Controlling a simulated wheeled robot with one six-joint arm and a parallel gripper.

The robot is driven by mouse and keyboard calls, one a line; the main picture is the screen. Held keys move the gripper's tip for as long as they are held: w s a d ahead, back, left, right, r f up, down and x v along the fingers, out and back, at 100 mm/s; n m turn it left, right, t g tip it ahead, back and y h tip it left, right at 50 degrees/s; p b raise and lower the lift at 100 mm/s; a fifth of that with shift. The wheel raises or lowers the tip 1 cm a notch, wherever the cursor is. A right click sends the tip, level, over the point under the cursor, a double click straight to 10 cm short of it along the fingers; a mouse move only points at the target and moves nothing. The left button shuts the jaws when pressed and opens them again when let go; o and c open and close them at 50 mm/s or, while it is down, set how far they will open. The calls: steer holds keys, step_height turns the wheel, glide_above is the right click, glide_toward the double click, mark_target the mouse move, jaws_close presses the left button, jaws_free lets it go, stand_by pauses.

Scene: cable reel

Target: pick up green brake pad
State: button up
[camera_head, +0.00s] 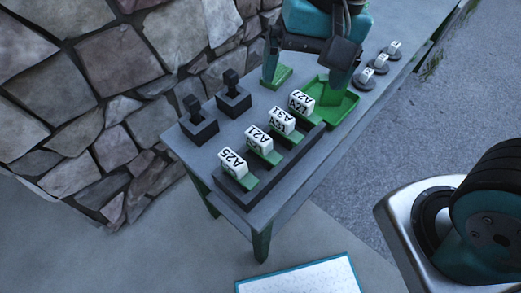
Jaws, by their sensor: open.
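A flat green piece (283,74), which looks like the green brake pad, lies on the grey table beside the left finger of my gripper. My gripper (306,72) is open above the far part of the table, with its fingers pointing down and well apart. Its right finger shows over the back edge of the green tray (347,108). The left finger hides part of the flat green piece. I cannot tell whether the finger touches it.
Several white labelled blocks (233,164) sit with green pieces along a dark rack (236,196). Two dark stands (198,127) with upright posts are at the left, near the stone wall (70,178). Dark discs with white tags (365,79) are at the right.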

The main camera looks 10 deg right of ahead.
steer(key=w+a+f+m+h+b, duration=0.1)
steer(key=w+a+f+m+h, duration=0.1)
steer(key=w+a+f+m, duration=0.5)
steer(key=m, duration=0.2)
glide_toward(260, 133)
steer(key=f, duration=0.6)
steer(key=shift+s+d, duration=0.1)
steer(key=shift+s, duration=0.25)
steer(key=shift+w+f+p, duration=0.2)
steer(key=shift+f+p, duration=0.25)
steer(key=shift+f, duration=2.5)
steer(key=shift+c, duration=0.4)
steer(key=c, duration=1.5)
